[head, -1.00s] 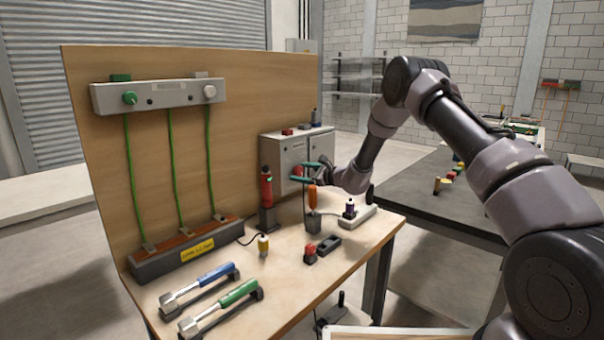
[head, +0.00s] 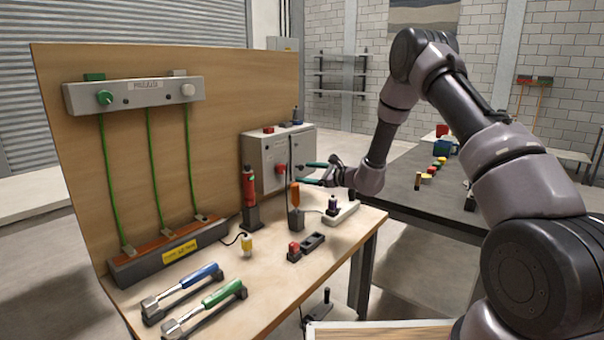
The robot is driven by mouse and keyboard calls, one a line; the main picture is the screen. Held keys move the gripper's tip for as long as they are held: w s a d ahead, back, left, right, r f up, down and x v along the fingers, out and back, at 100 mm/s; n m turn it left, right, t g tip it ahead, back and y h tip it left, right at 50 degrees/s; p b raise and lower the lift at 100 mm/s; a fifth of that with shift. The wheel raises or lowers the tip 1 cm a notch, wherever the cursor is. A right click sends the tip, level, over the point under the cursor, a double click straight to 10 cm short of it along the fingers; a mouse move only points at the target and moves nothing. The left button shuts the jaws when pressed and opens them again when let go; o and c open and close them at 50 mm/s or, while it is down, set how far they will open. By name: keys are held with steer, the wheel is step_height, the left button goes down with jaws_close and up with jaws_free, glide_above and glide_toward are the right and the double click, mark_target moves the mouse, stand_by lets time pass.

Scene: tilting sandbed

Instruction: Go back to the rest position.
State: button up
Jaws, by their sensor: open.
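My gripper (head: 312,174) is at the end of my arm, which reaches in from the right. Its green-tipped fingers are spread apart and point left, with nothing seen between them. In the picture it is above the right part of the wooden workbench (head: 262,283), in front of the grey control box (head: 262,152). An orange-handled tool (head: 295,195) stands upright in a small holder just below and left of the gripper. A gap between the fingers and the tool is hard to judge.
A red cylinder (head: 249,187) stands upright left of the gripper. A white power strip (head: 347,213) lies below it. Blue (head: 198,275) and green (head: 222,293) handled tools lie at the front. A dark table (head: 402,204) with coloured blocks stands behind my arm.

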steer(key=s+d+r+n+g+h, duration=0.1)
steer(key=s+d+r+n+g, duration=0.15)
steer(key=s+r+n, duration=0.5)
steer(key=s+d+r+n+g, duration=0.15)
steer(key=s+r+g, duration=0.25)
steer(key=s+r, duration=0.75)
steer(key=s+d+r+n+t+h, duration=0.2)
steer(key=s+d+r+n+h, duration=0.1)
steer(key=s+d, duration=0.7)
steer(key=s+d+r+n+t+h, duration=0.2)
steer(key=s+d+r+h, duration=0.3)
steer(key=s+d, duration=0.5)
steer(key=s+n+h, duration=0.1)
steer(key=s+h, duration=0.1)
steer(key=s, duration=0.1)
steer(key=shift+s+d+r+h, duration=0.15)
steer(key=shift+s+d+h, duration=0.05)
steer(key=shift+s+h, duration=0.15)
